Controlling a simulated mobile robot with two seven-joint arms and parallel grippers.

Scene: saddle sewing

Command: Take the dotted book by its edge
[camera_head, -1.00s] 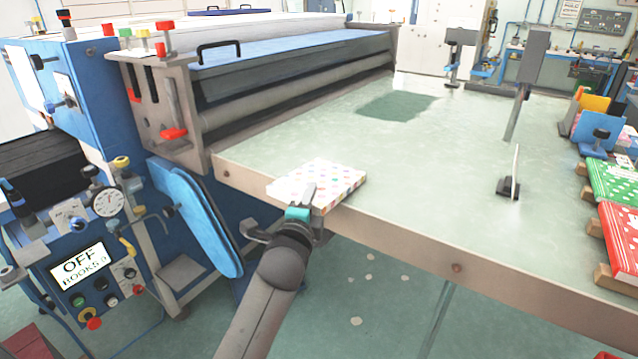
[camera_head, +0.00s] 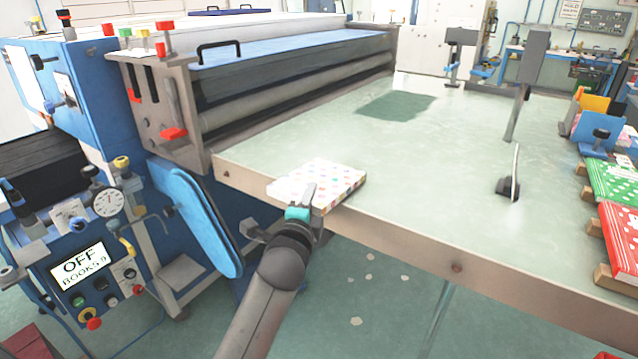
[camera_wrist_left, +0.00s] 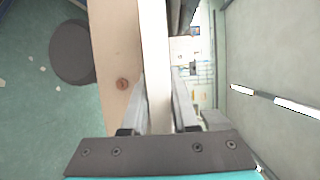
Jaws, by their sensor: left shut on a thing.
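The dotted book (camera_head: 330,178), white with coloured dots, lies flat at the front left edge of the table and sticks out a little over it. My left gripper (camera_head: 310,197) is at the book's near edge, one finger showing on top of the cover. In the left wrist view the gripper (camera_wrist_left: 160,110) has a finger on each side of the book (camera_wrist_left: 155,50), shut on its edge. The lower finger is hidden in the head view. My right gripper is not in view.
The pale green table (camera_head: 420,170) is mostly clear around the book. A blue machine with rollers (camera_head: 290,90) stands behind and left. An upright stop (camera_head: 510,180) stands on the table. Green (camera_head: 612,183) and red (camera_head: 620,235) dotted books lie at the right.

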